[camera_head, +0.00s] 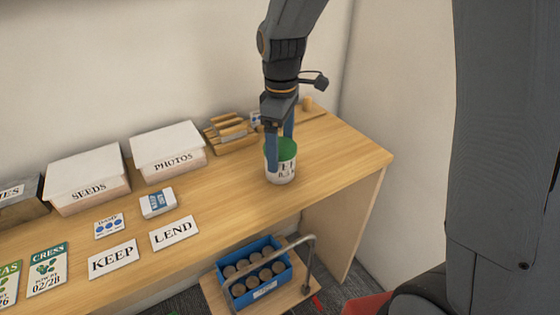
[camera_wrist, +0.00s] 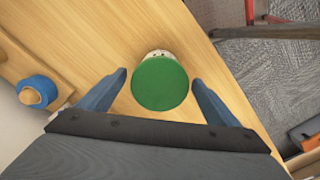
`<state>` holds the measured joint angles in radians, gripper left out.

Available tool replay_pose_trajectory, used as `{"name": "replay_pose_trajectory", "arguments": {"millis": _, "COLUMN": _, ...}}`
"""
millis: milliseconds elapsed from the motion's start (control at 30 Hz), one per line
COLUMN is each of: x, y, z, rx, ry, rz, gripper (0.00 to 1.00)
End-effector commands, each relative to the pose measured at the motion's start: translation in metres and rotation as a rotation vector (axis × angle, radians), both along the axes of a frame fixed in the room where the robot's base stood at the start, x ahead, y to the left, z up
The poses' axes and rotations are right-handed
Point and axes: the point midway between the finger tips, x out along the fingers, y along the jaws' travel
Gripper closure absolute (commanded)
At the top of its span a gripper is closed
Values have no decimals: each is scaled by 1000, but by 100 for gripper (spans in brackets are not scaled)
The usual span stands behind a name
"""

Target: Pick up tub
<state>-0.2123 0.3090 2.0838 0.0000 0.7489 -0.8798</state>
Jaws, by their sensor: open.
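The tub (camera_head: 281,172) is white with dark lettering and a green lid. It stands upright on the wooden table, toward its right end. In the wrist view its green lid (camera_wrist: 160,83) lies between and just ahead of my two blue fingers. My gripper (camera_head: 280,150) points down over the tub, with one finger at the tub's left side and the other behind its right side. It is open, with a gap showing between each finger and the lid in the wrist view (camera_wrist: 160,85). I cannot tell how far down the tub the fingers reach.
White-lidded boxes marked SEEDS (camera_head: 88,178) and PHOTOS (camera_head: 168,148) stand along the wall. A wooden rack (camera_head: 230,134) is left of my gripper. KEEP (camera_head: 112,259) and LEND (camera_head: 174,233) cards lie in front. A cart with a blue crate (camera_head: 233,291) stands below the table edge.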

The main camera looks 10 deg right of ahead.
Motion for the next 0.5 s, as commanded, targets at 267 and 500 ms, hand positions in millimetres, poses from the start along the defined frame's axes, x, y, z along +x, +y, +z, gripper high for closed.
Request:
{"name": "replay_pose_trajectory", "arguments": {"millis": 267, "x": -1, "y": 0, "z": -28, "rx": -2, "ry": 5, "rz": -2, "gripper": 15}}
{"name": "replay_pose_trajectory", "arguments": {"millis": 500, "x": 0, "y": 0, "z": -53, "rx": 0, "ry": 1, "rz": -3, "gripper": 15}}
